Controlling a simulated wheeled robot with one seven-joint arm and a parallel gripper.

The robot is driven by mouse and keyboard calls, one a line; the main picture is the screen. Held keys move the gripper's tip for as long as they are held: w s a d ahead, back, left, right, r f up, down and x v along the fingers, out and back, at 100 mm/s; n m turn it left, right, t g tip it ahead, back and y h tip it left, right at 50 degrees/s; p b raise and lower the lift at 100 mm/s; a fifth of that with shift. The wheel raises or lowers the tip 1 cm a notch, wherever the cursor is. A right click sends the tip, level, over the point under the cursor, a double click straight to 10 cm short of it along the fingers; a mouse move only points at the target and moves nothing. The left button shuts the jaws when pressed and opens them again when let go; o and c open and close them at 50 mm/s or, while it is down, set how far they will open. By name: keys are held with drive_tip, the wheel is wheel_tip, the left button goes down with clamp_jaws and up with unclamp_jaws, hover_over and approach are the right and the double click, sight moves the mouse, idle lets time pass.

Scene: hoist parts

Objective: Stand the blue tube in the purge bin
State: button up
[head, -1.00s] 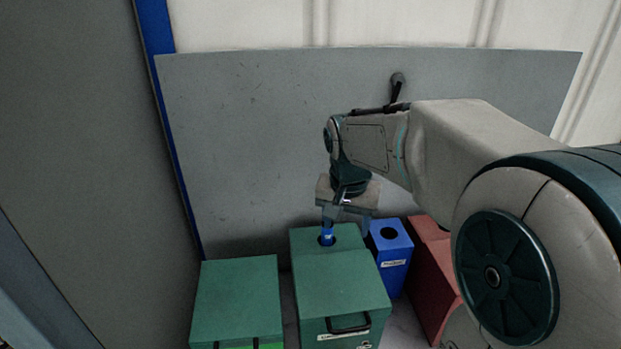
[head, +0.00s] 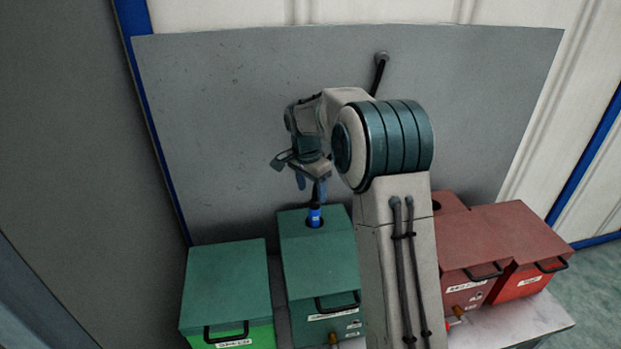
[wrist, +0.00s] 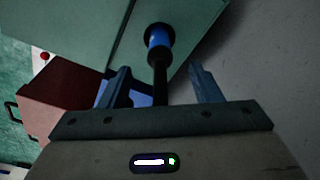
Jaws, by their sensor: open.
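The blue tube (head: 315,217) stands about upright in the round hole in the raised back part of a dark green bin (head: 317,258). A dark, thinner upper part rises from it toward my gripper (head: 310,186). In the wrist view the tube (wrist: 158,42) sits in the dark hole, and its dark shaft lies between my spread blue fingers (wrist: 162,87). My gripper is open, just above the tube, with a gap on both sides of the shaft. The tube's lower end is hidden in the hole. The bin's label is too small to read surely.
A lower green bin (head: 224,285) stands to the left. Red bins (head: 478,245) stand to the right, behind and beside my arm. A blue bin (wrist: 140,98) shows partly behind a finger in the wrist view. A grey panel (head: 230,120) stands close behind.

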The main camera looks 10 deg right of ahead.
sight(314, 213)
drive_tip(key=f, duration=0.6)
drive_tip(key=d+f, duration=0.1)
drive_tip(key=f, duration=0.2)
drive_tip(key=shift+w+f, duration=0.35)
drive_tip(key=shift+f, duration=0.05)
drive_tip(key=c, duration=1.2)
drive_tip(key=shift+r+p, duration=4.2)
drive_tip(key=shift+r, duration=2.85)
